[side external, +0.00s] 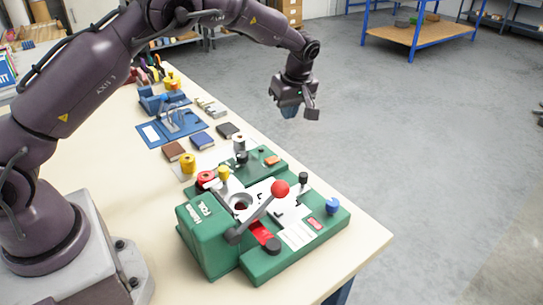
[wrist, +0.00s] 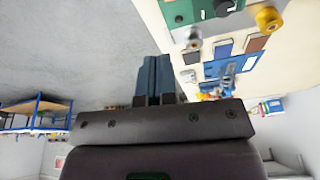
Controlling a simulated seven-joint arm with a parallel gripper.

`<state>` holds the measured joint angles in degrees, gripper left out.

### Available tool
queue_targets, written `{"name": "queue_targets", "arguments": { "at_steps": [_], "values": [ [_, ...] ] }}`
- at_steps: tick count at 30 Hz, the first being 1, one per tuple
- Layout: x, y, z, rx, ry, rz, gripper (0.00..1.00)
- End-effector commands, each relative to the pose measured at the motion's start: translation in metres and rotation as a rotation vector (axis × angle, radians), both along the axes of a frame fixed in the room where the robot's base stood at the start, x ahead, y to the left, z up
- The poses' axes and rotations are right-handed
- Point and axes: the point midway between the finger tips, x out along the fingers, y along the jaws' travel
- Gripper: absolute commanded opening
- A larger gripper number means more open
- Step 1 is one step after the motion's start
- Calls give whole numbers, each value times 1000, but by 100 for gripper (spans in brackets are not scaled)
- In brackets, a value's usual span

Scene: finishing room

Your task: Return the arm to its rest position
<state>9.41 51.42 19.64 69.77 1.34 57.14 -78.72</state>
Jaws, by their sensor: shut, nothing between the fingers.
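My gripper (side external: 289,111) hangs at the end of my dark arm, out past the right edge of the table, over the grey floor. Its blue fingers (wrist: 153,80) show in the wrist view, pressed together with nothing between them. It touches nothing and is well apart from the items on the table. In the wrist view the table appears tilted at the upper right.
A green machine (side external: 262,218) with a red-knobbed lever stands at the table's near right corner. A blue-framed workbench (side external: 414,35) stands at the back. The floor right of the table is clear.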

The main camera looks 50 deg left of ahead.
Motion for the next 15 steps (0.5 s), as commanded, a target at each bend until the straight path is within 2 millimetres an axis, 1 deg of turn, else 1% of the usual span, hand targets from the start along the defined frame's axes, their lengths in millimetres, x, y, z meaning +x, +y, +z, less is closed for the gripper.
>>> {"name": "queue_targets", "arguments": {
  "at_steps": [2, 3, 5, 8, 11, 14, 15],
  "values": [
    [-13, 1, -13, -4, 69, -97, 0],
    [-20, 0, -16, -12, 103, -154, 0],
    [-32, -3, -13, -31, 139, -242, 0],
    [-53, -8, 1, -70, 178, -392, 0],
    [-75, -14, 20, -106, 195, -531, 0],
    [-100, -21, 43, -139, 195, -674, 0],
    [-111, -24, 54, -149, 189, -736, 0]
  ]
}}
